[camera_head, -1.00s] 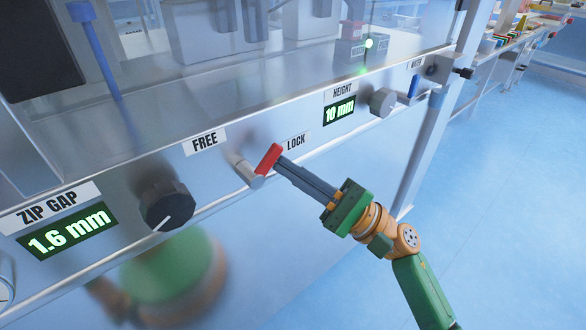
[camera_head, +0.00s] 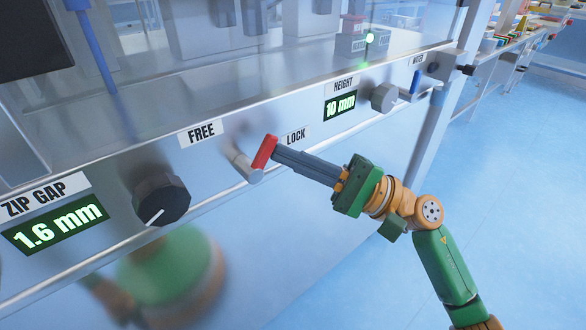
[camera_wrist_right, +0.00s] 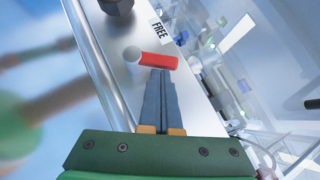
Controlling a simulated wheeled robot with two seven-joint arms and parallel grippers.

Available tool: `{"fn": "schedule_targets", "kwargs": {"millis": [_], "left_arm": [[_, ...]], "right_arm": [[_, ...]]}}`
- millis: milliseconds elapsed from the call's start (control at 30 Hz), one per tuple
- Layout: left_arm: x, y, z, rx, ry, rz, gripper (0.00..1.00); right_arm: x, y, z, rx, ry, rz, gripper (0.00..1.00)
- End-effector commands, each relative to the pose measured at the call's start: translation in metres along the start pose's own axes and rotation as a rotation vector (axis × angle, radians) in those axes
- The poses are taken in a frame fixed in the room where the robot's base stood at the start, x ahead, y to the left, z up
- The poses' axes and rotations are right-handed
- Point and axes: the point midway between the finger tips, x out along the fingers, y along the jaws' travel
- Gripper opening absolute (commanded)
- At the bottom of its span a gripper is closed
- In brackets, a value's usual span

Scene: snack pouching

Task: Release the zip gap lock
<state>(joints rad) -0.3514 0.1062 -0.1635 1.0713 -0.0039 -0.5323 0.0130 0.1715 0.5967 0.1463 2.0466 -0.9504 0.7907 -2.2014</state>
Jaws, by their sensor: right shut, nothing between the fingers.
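The zip gap lock lever, with a red handle (camera_head: 264,151) on a grey pivot (camera_head: 245,168), sits on the metal panel between the FREE label (camera_head: 201,133) and the LOCK label (camera_head: 296,137). The red handle points up, leaning a little toward the LOCK side. My right gripper (camera_head: 276,154) is shut and empty, its fingertips at the LOCK side of the red handle. In the right wrist view the fingertips (camera_wrist_right: 161,72) are right at the red handle (camera_wrist_right: 158,61); I cannot tell whether they touch. My left gripper is not in view.
A black knob (camera_head: 161,200) and the ZIP GAP display (camera_head: 55,224) reading 1.6 mm are to the left. The HEIGHT display (camera_head: 340,105) reads 10 mm, beside a grey knob (camera_head: 384,97) and a blue-handled lever (camera_head: 415,82). The space in front of the panel is free.

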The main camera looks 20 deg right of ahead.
Motion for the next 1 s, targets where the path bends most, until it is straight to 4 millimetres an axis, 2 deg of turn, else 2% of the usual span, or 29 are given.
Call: {"fn": "schedule_targets", "kwargs": {"millis": [367, 700, 1000], "left_arm": [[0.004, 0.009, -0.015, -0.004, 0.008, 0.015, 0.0], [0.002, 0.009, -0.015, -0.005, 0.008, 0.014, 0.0], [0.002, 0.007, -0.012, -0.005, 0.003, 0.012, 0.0]], "right_arm": [[0.009, -0.01, 0.009, -0.227, -0.001, 0.223, 0.0], [0.017, -0.015, 0.017, -0.366, -0.001, 0.366, 0.0], [0.019, -0.016, 0.02, -0.417, -0.001, 0.418, 0.0]]}}
